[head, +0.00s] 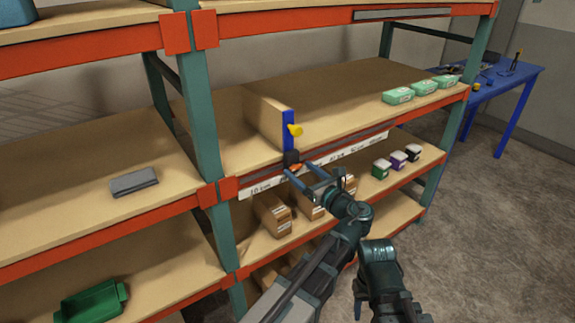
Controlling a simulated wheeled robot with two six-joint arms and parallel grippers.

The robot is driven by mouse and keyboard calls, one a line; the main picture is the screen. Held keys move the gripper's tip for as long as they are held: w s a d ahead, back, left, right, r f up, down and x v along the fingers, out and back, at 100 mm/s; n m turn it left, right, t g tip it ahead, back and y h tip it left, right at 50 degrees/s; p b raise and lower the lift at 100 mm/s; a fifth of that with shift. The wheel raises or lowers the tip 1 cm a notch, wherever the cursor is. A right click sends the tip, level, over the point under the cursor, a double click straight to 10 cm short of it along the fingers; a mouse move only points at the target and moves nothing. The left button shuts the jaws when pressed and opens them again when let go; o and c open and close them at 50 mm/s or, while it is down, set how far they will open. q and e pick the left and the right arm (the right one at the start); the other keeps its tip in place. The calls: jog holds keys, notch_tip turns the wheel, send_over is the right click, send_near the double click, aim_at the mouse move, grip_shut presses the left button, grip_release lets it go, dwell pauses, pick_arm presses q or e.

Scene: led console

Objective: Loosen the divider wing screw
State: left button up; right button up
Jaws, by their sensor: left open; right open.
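The divider (264,116) is a tan upright panel with a blue front edge (288,131), standing on the middle shelf. A yellow wing screw (295,130) sticks out from the right of that blue edge. My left gripper (298,168) is open, below the wing screw and in front of the shelf's front beam, with its fingers pointing up and left. It is apart from the wing screw and nothing shows held in it.
A small dark block (291,156) sits at the beam below the divider. Green boxes (424,88) stand on the same shelf to the right. A grey flat item (133,182) lies left of the teal upright (205,120).

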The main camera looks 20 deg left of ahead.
pick_arm(q)
jog(key=shift+w+a, duration=0.2)
jog(key=shift+a, duration=0.05)
jog(key=shift+c, duration=0.2)
grip_shut()
